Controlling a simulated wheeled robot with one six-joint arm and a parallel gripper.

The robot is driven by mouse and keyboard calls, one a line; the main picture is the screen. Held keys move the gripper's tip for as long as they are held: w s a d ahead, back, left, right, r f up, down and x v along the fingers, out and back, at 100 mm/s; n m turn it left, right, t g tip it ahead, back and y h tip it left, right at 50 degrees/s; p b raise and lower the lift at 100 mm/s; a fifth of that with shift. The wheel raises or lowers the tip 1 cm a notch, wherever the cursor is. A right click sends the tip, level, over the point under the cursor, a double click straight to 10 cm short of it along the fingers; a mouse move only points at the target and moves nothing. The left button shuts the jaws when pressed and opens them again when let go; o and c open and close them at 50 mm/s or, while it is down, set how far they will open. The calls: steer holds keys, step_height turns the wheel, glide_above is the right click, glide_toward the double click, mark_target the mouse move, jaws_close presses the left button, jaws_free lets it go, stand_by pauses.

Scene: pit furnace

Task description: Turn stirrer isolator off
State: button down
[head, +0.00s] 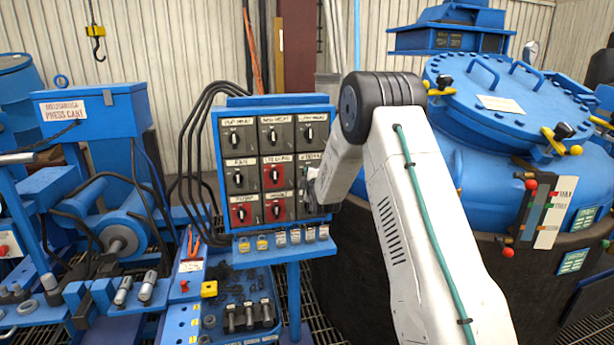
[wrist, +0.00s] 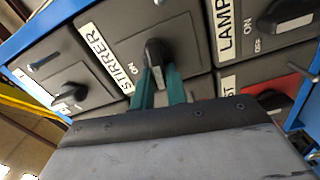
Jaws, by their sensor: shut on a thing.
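The stirrer isolator (wrist: 110,35) is a dark grey box with a white STIRRER label and a black rotary knob (wrist: 154,52). An ON mark sits to the left of the knob in the wrist view. My gripper (wrist: 159,75) has its two teal fingers shut on the knob, one on each side. The fingers partly cover the knob's lower end and any OFF mark. In the head view my gripper (head: 313,187) reaches the right column of the switch panel (head: 270,99) and hides most of the stirrer switch there.
A LAMP switch (wrist: 290,22) and a red-faced switch (wrist: 270,98) sit close beside the stirrer switch. Padlocks (head: 262,243) and tags hang below the panel. A large blue vessel (head: 480,190) stands right of my arm; black cables (head: 195,130) run left of the panel.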

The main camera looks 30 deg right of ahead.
steer(key=shift+f+n, duration=0.15)
steer(key=shift+n, duration=0.65)
steer(key=c, duration=1.4)
jaws_free()
steer(key=v, duration=0.7)
steer(key=shift+s, duration=0.4)
steer(key=shift+a, duration=0.15)
